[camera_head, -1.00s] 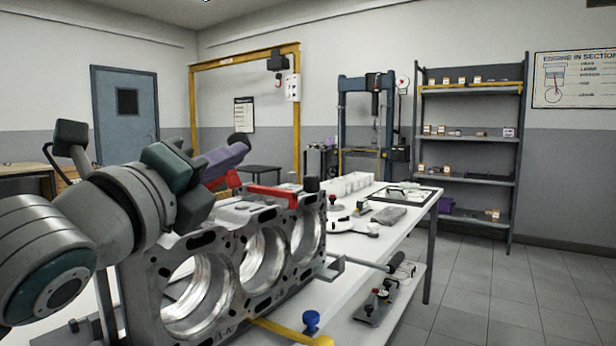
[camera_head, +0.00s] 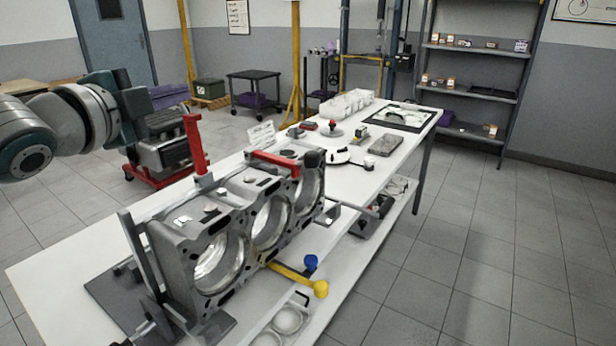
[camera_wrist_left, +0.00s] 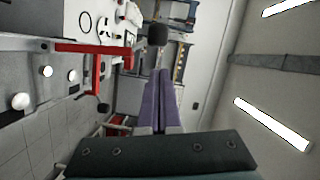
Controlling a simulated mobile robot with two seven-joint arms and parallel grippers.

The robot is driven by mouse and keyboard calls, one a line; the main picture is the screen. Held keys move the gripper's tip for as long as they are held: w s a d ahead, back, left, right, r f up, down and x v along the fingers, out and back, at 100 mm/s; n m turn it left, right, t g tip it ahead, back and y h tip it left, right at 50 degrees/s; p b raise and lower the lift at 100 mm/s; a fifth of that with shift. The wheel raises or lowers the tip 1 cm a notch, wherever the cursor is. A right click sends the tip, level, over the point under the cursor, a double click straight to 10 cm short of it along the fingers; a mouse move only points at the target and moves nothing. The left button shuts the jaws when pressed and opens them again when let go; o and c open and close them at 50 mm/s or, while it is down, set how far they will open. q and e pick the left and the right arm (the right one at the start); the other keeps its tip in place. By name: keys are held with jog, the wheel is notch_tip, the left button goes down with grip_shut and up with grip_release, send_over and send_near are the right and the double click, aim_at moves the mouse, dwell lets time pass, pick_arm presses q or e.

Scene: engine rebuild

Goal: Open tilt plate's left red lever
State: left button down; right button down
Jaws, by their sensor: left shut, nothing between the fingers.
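The left red lever (camera_head: 195,143) stands upright on a grey mount behind the engine block (camera_head: 180,255) in the head view. A second red lever (camera_head: 275,163) lies flat along the block's top, further back. In the left wrist view one red lever (camera_wrist_left: 95,48) shows at upper left, and another red piece (camera_wrist_left: 87,91) with a dark knob shows below it. My left gripper (camera_head: 186,92) is up and to the left of the upright lever, apart from it. Its purple fingers (camera_wrist_left: 161,95) are shut together and empty. My right gripper is not in view.
The white table (camera_head: 50,268) runs from front left to back right. Blue and yellow knobs (camera_head: 320,289) stick out at the block's right side. A grey machine on a red stand (camera_head: 158,180) stands on the floor behind the table. The floor at right is clear.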

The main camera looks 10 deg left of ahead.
pick_arm(q)
jog(key=a, duration=0.1)
jog(key=w+a+n, duration=0.1)
jog(key=a, duration=0.1)
jog(key=shift+a, duration=0.25)
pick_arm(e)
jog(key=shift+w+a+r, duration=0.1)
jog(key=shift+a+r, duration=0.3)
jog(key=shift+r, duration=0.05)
pick_arm(q)
jog(key=shift+f, duration=0.1)
jog(key=shift+p, duration=0.3)
